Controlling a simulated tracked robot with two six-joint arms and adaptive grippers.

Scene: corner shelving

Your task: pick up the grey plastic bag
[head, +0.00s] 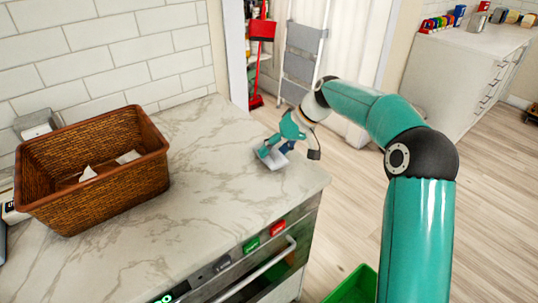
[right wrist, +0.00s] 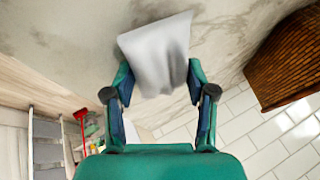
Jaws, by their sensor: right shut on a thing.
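The grey plastic bag (right wrist: 158,55) is a crumpled light grey sheet between the fingers of my right gripper (right wrist: 160,85) in the right wrist view. The fingers are shut on it. In the head view the right gripper (head: 273,152) points down at the marble counter near its right edge, and the bag (head: 272,162) shows as a small pale patch at the fingertips. I cannot tell whether the bag still touches the counter. My left gripper is not in view.
A brown wicker basket (head: 125,180) with pale scraps inside stands on the counter (head: 215,205) at the left. A green bin (head: 354,287) is on the floor below the counter's front. A grey step ladder (head: 302,55) leans behind. The middle of the counter is clear.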

